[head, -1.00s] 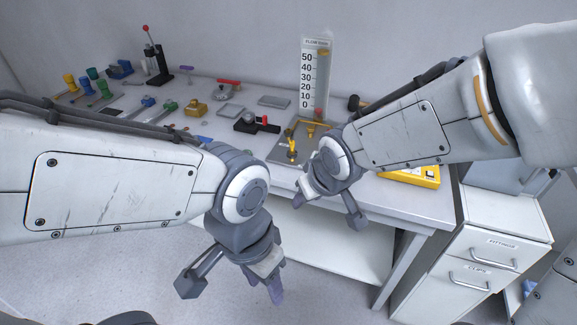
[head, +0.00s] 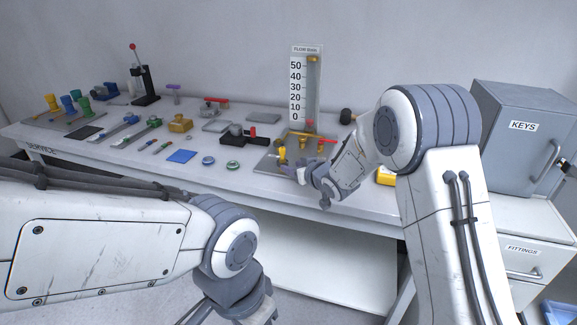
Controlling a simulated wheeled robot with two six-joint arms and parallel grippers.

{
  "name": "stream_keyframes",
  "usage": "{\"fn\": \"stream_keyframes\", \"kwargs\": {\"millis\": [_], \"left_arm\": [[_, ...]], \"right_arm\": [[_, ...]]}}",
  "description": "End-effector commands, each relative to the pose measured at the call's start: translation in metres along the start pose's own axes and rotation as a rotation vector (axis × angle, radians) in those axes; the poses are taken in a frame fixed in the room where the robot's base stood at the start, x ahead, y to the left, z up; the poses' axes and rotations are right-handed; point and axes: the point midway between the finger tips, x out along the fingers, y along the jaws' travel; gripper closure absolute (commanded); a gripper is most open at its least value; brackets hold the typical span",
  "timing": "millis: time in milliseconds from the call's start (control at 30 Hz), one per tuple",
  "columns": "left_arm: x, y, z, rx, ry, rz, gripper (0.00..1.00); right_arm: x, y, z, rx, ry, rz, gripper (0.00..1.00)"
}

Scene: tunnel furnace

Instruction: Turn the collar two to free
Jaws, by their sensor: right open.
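A metal plate (head: 268,163) near the table's front right edge carries several brass and yellow fittings (head: 282,154) and a red-handled lever (head: 322,138). I cannot tell which part is collar two; no marking is readable. My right gripper (head: 303,181) is open and empty, just in front of the plate's right side, and its wrist hides part of that side. I cannot tell if it touches a fitting. My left gripper (head: 245,310) hangs low in front of the table, and its fingers are mostly cut off by the bottom edge.
A flow gauge (head: 305,85) stands behind the plate. A blue ring (head: 208,161) and a green ring (head: 233,165) lie to its left. A keys cabinet (head: 520,140) is at right.

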Motion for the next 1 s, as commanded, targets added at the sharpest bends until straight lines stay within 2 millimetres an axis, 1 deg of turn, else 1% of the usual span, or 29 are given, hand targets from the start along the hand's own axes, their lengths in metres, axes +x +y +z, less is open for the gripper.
{"fn": "stream_keyframes", "kwargs": {"millis": [33,100,233,367,600,667,700,733,1000], "left_arm": [[-0.001,0.000,0.000,0.000,0.000,0.000,0.50],[-0.002,0.000,0.000,0.000,0.000,0.000,0.50],[-0.003,0.000,0.000,0.000,0.000,0.000,0.50],[-0.003,0.000,0.000,0.000,0.000,0.000,0.50],[-0.003,0.000,0.000,0.000,0.000,0.000,0.50],[-0.003,0.000,0.000,0.000,0.000,0.000,0.50],[-0.003,0.000,0.000,0.000,0.000,0.000,0.50],[-0.003,0.000,0.000,0.000,0.000,0.000,0.50],[-0.003,0.000,0.000,0.000,0.000,0.000,0.50]], "right_arm": [[0.009,-0.001,0.000,0.000,0.000,-0.001,0.52],[0.019,0.000,0.000,0.000,0.000,0.000,0.52],[0.032,0.000,0.000,0.000,0.000,0.000,0.52],[0.037,0.000,0.000,0.000,0.000,0.000,0.52],[0.037,0.000,0.000,0.000,0.000,0.001,0.52],[0.037,0.000,0.000,0.000,0.000,0.001,0.75],[0.037,0.000,0.000,0.000,0.000,0.001,0.91],[0.037,0.000,0.000,0.000,0.000,0.001,1.00],[0.037,0.000,0.000,0.001,0.001,0.001,1.00]]}}
